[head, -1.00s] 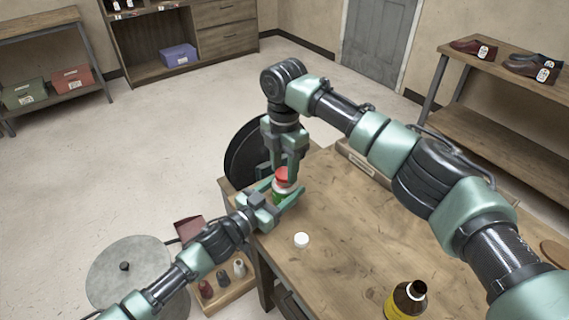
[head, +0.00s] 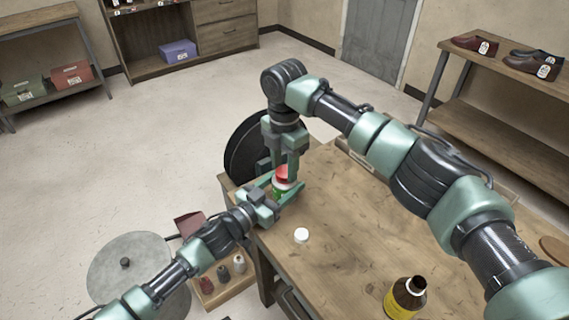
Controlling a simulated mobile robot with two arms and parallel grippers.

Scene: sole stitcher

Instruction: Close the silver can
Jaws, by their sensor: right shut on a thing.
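A small can (head: 279,188) with a green and pale side stands upright near the far left corner of the wooden table (head: 345,225); its silver colour is hard to make out. A red lid (head: 283,173) is at its top. My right gripper (head: 286,172) points down from above and is shut on the red lid. My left gripper (head: 279,194) reaches in from the left, with its fingers on either side of the can. Whether they press on it is hard to see. The fingers hide much of the can and the seam with the lid.
A small white cap (head: 301,235) lies on the table in front of the can. A dark bottle with a yellow label (head: 405,298) stands open at the near edge. A black wheel (head: 243,150) is behind the table's left corner. The table's middle is clear.

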